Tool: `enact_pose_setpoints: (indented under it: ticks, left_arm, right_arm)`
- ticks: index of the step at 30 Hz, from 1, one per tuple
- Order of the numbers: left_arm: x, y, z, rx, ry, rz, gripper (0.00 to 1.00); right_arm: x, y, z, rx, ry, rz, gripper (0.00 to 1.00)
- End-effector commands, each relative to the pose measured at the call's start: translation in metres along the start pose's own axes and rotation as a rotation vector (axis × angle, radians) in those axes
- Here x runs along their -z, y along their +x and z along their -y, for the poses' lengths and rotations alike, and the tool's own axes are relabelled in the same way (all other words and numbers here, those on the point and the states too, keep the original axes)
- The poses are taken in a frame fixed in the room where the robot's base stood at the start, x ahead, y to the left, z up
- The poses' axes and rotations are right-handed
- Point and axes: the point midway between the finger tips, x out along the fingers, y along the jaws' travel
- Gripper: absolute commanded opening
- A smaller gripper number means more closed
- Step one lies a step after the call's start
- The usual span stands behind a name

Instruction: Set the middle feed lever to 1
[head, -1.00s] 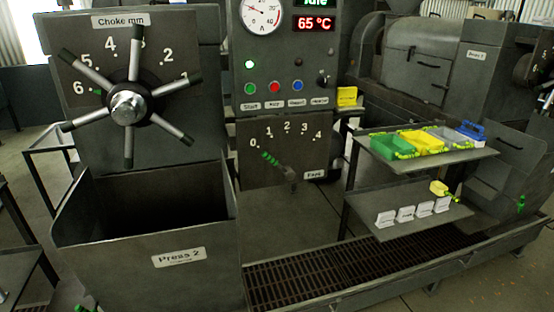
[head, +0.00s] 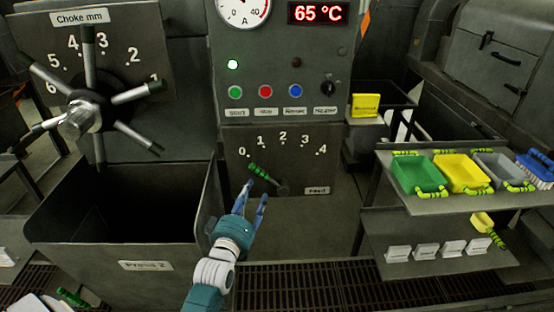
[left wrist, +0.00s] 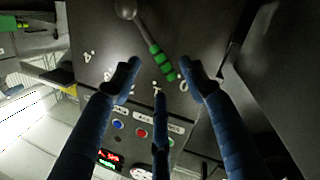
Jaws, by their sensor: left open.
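The feed lever (head: 258,171) has a green grip and a grey arm on a round pivot. It sits on the panel below the coloured buttons, under a scale from 0 to 4 (head: 282,137). Its grip points up and left, toward the 0. My left gripper (head: 256,188) has blue fingers and is open just in front of and below the grip. In the left wrist view, the green grip (left wrist: 162,62) lies between the spread fingers (left wrist: 159,66), beyond their tips; contact cannot be told. My right gripper is not in view.
The six-spoked choke wheel (head: 85,112) and an open hopper marked Press 2 (head: 147,266) stand on the left. Start, stop and other buttons (head: 266,91) sit above the scale. A shelf (head: 440,204) with coloured trays stands at the right.

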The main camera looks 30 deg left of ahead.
Motion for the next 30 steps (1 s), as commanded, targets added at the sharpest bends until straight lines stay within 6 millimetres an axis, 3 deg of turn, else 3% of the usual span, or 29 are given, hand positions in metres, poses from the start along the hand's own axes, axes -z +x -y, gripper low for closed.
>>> enact_pose_setpoints:
  ticks: [2,5,12,21,30]
  left_arm:
    - [0.012,0.002,-0.006,-0.009,-0.013,-0.020,0.44]
    - [0.016,0.009,-0.008,-0.012,-0.017,-0.026,0.44]
    - [0.017,0.052,-0.010,-0.012,-0.015,-0.024,0.44]
    - [0.016,0.098,-0.009,-0.012,-0.014,-0.023,0.44]
    - [0.015,0.108,-0.008,-0.011,-0.014,-0.022,0.44]
  right_arm:
    - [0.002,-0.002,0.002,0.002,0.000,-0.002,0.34]
    - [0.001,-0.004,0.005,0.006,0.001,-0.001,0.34]
    - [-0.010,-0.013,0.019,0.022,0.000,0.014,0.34]
    - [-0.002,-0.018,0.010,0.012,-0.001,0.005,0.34]
    - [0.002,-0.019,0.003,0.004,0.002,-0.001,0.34]
